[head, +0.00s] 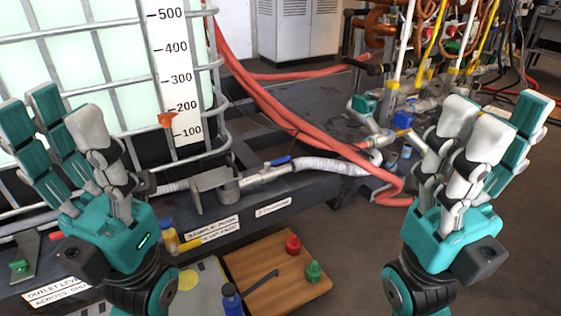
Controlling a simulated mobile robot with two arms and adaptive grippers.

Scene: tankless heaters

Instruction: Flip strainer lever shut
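A small blue lever (279,161) lies roughly along a metal inline fitting (262,175) on the low dark bench, which is likely the strainer. A white corrugated hose (325,166) leaves it to the right, and a metal cup-shaped part (228,188) stands at its left. My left gripper (66,112) is raised at the left, fingers spread and empty, well apart from the lever. My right gripper (496,118) is raised at the right, also spread and empty, apart from the lever. The lever's exact open or shut position is too small to tell.
A caged tank (110,65) with a level scale (174,75) stands behind at left. A wooden board (255,265) with red and green caps and a dark tool lies in front. Pipes with valves (365,104) stand at right.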

